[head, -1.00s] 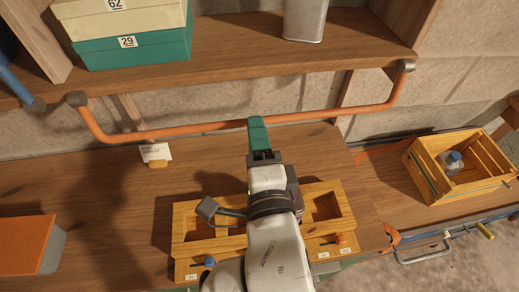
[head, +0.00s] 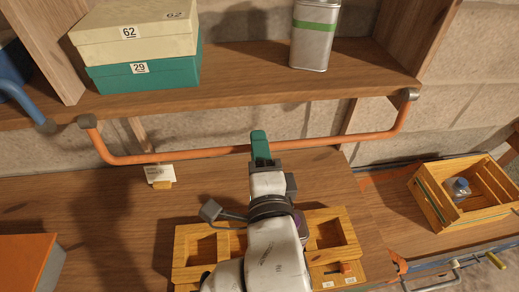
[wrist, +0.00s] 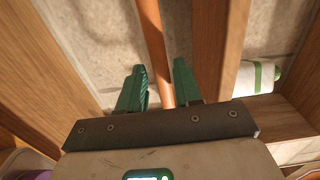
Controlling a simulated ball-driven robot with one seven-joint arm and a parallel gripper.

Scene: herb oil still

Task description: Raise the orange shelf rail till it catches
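The orange shelf rail (head: 205,153) hangs on end brackets below the front of the upper shelf. Its long bar runs across the head view, and my gripper (head: 260,146) hides a short piece of it. In the wrist view the rail (wrist: 155,45) passes between the two green fingers of my gripper (wrist: 159,85). The fingers are open, with a gap on the left of the rail and a smaller one on the right. Whether either finger touches the rail cannot be told.
The upper shelf (head: 230,94) holds stacked boxes (head: 140,50) and a metal can with a green band (head: 314,38). Below are a small card (head: 159,174), a wooden compartment box (head: 335,255) and an orange block (head: 25,262). A wooden crate (head: 432,205) stands at right.

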